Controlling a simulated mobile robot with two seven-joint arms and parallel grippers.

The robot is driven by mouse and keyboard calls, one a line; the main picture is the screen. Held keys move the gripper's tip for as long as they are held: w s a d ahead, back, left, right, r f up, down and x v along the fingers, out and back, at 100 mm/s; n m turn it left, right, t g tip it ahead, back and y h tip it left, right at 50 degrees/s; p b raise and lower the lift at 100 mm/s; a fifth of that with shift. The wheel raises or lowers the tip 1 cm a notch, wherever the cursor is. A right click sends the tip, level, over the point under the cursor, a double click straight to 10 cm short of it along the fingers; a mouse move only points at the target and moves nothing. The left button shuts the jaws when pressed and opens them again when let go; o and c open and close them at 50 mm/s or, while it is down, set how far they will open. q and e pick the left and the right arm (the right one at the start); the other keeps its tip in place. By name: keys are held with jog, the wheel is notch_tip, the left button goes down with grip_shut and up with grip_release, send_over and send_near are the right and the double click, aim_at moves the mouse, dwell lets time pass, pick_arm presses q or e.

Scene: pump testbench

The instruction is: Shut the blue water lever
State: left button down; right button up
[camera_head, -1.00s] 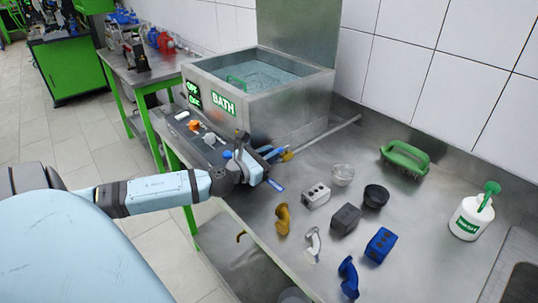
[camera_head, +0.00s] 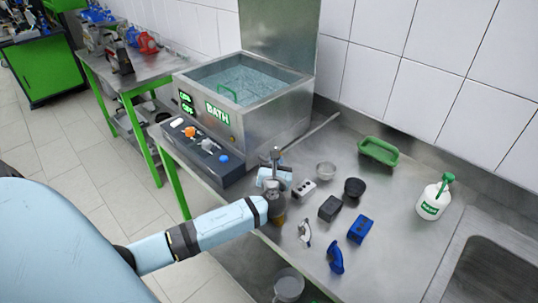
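My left gripper (camera_head: 272,178) is over the front of the steel bench, in front of the near end of a thin metal pipe (camera_head: 316,131). I cannot tell whether its fingers are apart or closed. The blue water lever cannot be made out now; the gripper and wrist cover the area at the pipe's near end. A round blue knob (camera_head: 224,158) sits on the dark control panel (camera_head: 205,166), left of the gripper and apart from it. My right gripper is not in view.
The steel bath (camera_head: 245,100) stands behind the panel. A green tray (camera_head: 379,152) and white bottle (camera_head: 433,199) stand farther right.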

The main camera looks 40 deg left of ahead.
pick_arm(q)
jog(key=shift+w+d+n+g+y+p, duration=0.25)
jog(key=shift+d+n+g+y, duration=0.05)
jog(key=shift+n+g+y, duration=0.35)
jog(key=shift+w+d+n+g+y+p, duration=0.25)
jog(key=shift+n+g+y, duration=0.3)
jog(key=shift+g+y, duration=0.15)
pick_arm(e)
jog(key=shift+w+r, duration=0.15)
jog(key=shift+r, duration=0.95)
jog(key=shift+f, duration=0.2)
pick_arm(q)
jog(key=c, duration=1.1)
grip_release()
jog(key=b+v, duration=0.1)
jog(key=v, duration=1.3)
jog(key=shift+f, duration=0.1)
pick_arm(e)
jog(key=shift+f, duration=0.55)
